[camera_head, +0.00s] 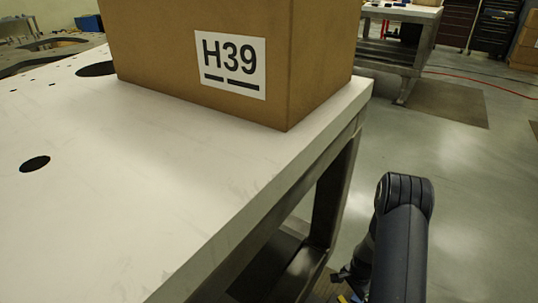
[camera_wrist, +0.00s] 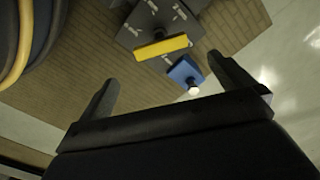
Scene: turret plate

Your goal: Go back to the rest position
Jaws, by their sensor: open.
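My gripper (camera_wrist: 167,80) shows in the wrist view with its two dark fingers spread wide apart and nothing between them. Beyond the fingers, lower down, lie a dark plate (camera_wrist: 130,32) with pale markings, a yellow bar (camera_wrist: 161,47) and a blue block (camera_wrist: 185,72) with a small white round end. In the head view my dark arm is at the lower right, beside the table's edge. The gripper's fingers cannot be made out there.
A white table (camera_head: 110,200) with dark round holes fills the left of the head view. A cardboard box (camera_head: 170,40) labelled H39 stands near its far right corner. A second bench (camera_head: 395,52) stands behind. Open grey floor (camera_head: 460,190) lies to the right, with a red cable.

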